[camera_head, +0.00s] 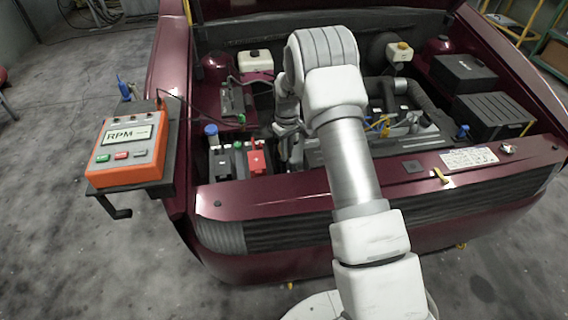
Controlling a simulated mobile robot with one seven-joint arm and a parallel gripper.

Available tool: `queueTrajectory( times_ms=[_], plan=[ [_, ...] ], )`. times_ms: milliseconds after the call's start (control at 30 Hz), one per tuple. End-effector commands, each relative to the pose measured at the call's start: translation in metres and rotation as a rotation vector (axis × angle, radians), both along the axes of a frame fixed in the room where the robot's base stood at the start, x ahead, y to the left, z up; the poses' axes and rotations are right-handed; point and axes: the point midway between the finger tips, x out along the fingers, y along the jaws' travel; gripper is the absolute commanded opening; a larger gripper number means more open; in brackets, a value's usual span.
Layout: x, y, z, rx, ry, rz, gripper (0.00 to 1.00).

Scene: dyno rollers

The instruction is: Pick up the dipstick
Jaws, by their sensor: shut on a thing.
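My arm reaches over the car's front into the open engine bay. My gripper (287,129) points down near the battery area, left of the engine. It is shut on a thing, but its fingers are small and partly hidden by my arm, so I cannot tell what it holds. A yellow handle (383,126), which may be the dipstick's, shows in the engine right of my arm. It looks apart from my gripper. A second small yellow piece (443,176) lies on the front panel. I cannot tell for certain which is the dipstick.
An orange RPM meter (128,146) sits on a dark stand (166,172) at the left fender. A battery with a red cover (257,162) and a blue cap (211,130) are close to my gripper. Black boxes (490,112) fill the right side. The raised hood closes off the back.

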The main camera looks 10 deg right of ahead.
Motion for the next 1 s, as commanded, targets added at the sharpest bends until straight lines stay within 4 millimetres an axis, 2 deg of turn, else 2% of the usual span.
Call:
queueTrajectory(
  times_ms=[267, 467, 667, 1000],
  plan=[
    [0.000, 0.002, 0.000, 0.003, 0.000, 0.002, 0.00],
    [0.001, 0.002, 0.013, 0.003, -0.002, 0.002, 0.00],
    [0.001, 0.001, 0.045, 0.003, -0.003, 0.001, 0.00],
    [0.001, 0.001, 0.113, 0.001, -0.004, 0.001, 0.00]
  ],
)
